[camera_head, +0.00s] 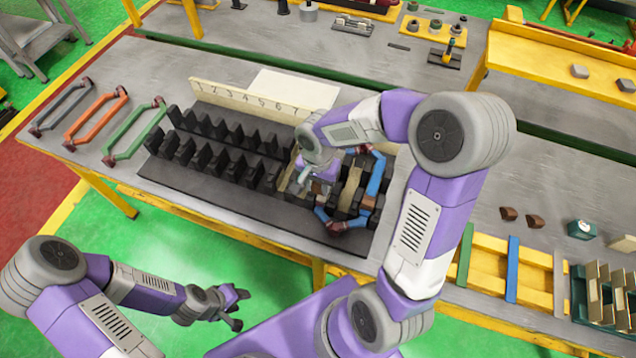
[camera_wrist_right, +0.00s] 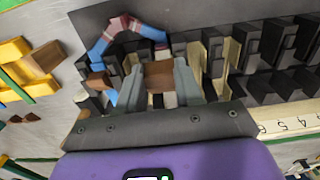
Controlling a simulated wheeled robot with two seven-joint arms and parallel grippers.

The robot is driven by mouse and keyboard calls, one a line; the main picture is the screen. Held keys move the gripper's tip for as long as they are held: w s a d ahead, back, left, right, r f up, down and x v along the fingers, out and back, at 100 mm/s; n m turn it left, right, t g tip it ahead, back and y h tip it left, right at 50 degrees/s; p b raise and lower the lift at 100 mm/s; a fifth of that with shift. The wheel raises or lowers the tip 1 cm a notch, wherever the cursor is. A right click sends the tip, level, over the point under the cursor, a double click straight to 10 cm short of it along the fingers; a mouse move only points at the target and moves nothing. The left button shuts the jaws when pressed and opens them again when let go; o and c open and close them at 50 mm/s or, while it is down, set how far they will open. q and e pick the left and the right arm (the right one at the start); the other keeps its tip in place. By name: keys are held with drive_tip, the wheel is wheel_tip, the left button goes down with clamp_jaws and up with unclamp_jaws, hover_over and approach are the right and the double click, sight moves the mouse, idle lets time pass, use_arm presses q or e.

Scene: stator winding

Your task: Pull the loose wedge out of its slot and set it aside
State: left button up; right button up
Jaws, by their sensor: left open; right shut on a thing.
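The dark slotted stator (camera_head: 215,170) lies on the bench in the head view, with rows of black teeth. A blue coil (camera_head: 376,178) with dark red wrapped ends sits at its right end, and cream liners (camera_wrist_right: 228,54) stand in nearby slots. My right gripper (camera_head: 312,184) is down over the coil end of the stator, partly hidden by its own arm. In the right wrist view, it is shut on a brown wedge (camera_wrist_right: 160,72) between its fingers. Whether the wedge is still in its slot cannot be told. My left gripper (camera_head: 238,308) is open and empty, in front of the bench.
A numbered cream strip (camera_head: 245,102) stands behind the stator. Grey, orange and green (camera_head: 135,132) coil frames lie to the left.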

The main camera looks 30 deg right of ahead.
sight(318, 191)
drive_tip(key=shift+f+b, duration=2.3)
drive_tip(key=shift+f, duration=0.1)
